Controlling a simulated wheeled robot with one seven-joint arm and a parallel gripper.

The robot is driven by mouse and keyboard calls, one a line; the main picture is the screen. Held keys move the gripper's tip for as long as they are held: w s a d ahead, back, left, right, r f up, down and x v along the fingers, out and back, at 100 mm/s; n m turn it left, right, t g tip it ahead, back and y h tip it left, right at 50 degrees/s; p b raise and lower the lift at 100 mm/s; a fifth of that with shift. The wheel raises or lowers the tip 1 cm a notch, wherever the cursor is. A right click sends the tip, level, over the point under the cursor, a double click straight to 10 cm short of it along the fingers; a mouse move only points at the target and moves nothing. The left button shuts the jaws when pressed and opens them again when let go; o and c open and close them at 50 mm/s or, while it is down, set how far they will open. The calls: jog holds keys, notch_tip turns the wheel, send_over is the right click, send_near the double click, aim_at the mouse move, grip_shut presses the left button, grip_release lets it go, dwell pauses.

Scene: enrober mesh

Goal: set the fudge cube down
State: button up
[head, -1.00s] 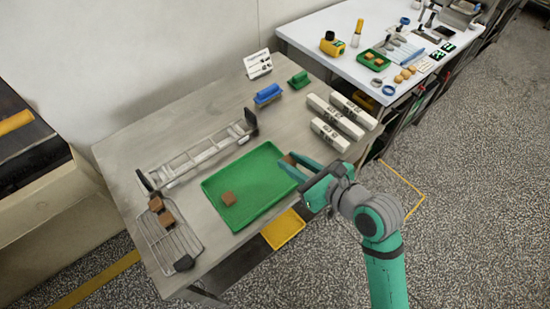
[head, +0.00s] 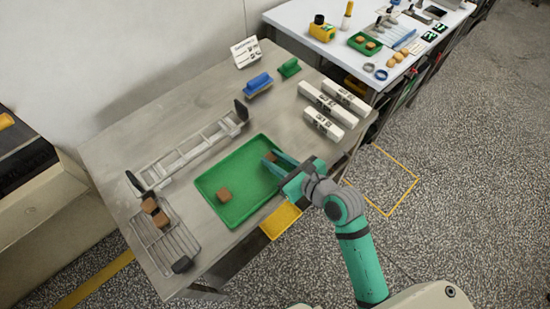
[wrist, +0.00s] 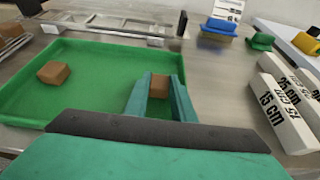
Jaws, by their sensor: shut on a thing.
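My gripper (head: 275,162) is shut on a brown fudge cube (head: 270,157), held between its green fingertips; the cube also shows in the wrist view (wrist: 159,87). The held cube is over the right part of the green tray (head: 242,220). I cannot tell whether it touches the tray floor. Another brown cube (head: 224,195) lies in the tray's left part, apart from the held one; it also shows in the wrist view (wrist: 54,72). Two more brown cubes (head: 159,219) sit on the wire rack (head: 170,250) at the table's left end.
A metal ladder-like frame (head: 190,155) lies behind the tray. White marked bars (head: 323,124) lie to the right. Blue (head: 258,83) and green (head: 289,67) brushes stand at the back. A yellow tray (head: 281,221) is at the table's front edge. The tray's middle is clear.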

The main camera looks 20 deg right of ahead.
jog(key=shift+a, duration=0.15)
jog(key=o, duration=0.5)
jog(key=shift+f, duration=0.1)
jog(key=shift+o, duration=0.2)
jog(key=shift+s+d+r, duration=0.1)
jog(key=shift+d+r, duration=0.1)
jog(key=v, duration=1.1)
jog(key=shift+s, duration=0.3)
jog(key=shift+d, duration=0.1)
